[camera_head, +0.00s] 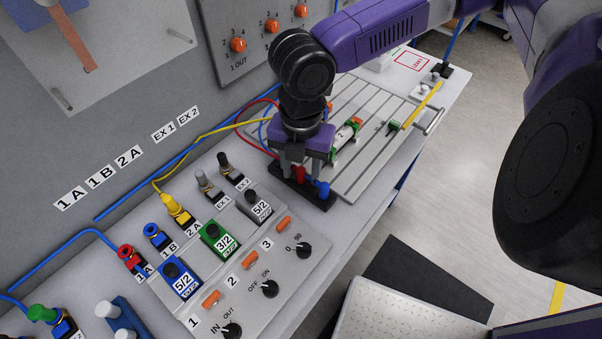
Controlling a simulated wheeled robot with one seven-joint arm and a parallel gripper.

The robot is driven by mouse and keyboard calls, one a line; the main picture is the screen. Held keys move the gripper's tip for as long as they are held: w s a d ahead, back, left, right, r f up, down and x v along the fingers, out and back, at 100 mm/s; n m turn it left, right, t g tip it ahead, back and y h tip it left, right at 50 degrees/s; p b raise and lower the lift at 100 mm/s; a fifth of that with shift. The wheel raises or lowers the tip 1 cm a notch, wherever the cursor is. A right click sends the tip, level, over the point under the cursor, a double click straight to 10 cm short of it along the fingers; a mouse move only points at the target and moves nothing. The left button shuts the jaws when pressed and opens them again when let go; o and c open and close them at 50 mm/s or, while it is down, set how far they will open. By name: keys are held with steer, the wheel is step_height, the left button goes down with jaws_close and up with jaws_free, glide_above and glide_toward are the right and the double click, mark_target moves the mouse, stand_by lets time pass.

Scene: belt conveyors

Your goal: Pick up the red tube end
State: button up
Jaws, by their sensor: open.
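A red tube end (299,174) stands upright in a black holder (313,199), beside a blue tube end (322,187). My gripper (301,168) points down over the holder, with its fingers close around or just in front of the red tube end. The fingers are open. I cannot tell whether they touch it. The red tube (249,128) curves out to the left behind my gripper. Another red fitting (127,254) sits at the port labelled 1A on the panel.
Left of the holder, the sloped panel (247,279) carries valves, knobs and a yellow tube end (175,207). A grooved plate (368,168) with a cylinder labelled 2 (344,135) lies behind to the right. The grey wall stands close on the left.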

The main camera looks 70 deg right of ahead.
mark_target(301, 169)
jaws_close()
stand_by(0.4)
step_height(301, 169, up, 20)
steer(key=p, duration=0.2)
stand_by(0.3)
stand_by(0.6)
